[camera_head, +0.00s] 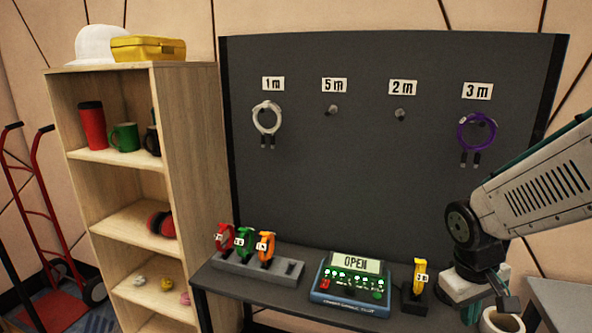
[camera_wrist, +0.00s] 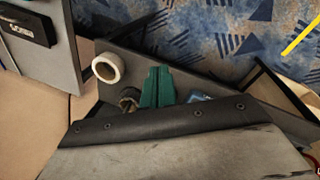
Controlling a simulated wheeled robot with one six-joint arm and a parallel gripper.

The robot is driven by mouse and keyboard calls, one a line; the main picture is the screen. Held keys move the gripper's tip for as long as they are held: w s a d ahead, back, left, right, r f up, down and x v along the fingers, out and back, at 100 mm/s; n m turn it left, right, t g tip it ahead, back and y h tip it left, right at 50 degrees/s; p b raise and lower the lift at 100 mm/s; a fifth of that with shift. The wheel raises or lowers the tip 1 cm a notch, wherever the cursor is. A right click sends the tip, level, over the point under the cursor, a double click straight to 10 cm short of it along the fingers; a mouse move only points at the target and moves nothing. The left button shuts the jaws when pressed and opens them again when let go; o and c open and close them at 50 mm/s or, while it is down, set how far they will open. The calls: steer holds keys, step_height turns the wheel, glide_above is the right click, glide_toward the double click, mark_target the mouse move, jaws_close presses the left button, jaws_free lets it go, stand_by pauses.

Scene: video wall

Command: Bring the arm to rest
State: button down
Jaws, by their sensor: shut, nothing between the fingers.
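My arm comes in from the right in the head view and bends down over the right end of the dark bench. My gripper (camera_head: 471,312) hangs low there, just right of a yellow coiled cable tagged 3 m (camera_head: 419,278), and looks apart from it. In the wrist view, the green fingers of my gripper (camera_wrist: 158,85) are together with nothing between them. The fingertips are partly hidden in the head view by the lower frame edge and my wrist.
A tester box (camera_head: 351,277) reading OPEN stands mid-bench, left of it a grey rack (camera_head: 287,268) with coloured cables. The dark board (camera_head: 370,180) has white (camera_head: 266,118) and purple (camera_head: 477,132) cables; its 5 m and 2 m hooks are empty. A white cup (camera_head: 500,319) stands near my gripper.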

steer(key=s+a+r+m+y, duration=0.1)
steer(key=s+a+r, duration=0.1)
steer(key=s+r, duration=0.4)
steer(key=s+a+r+m+t+y, duration=0.1)
steer(key=s+a+r, duration=0.2)
steer(key=s+r, duration=0.2)
steer(key=shift+s+a+r, duration=0.3)
steer(key=shift+s+r, duration=0.1)
steer(key=shift+s, duration=1.45)
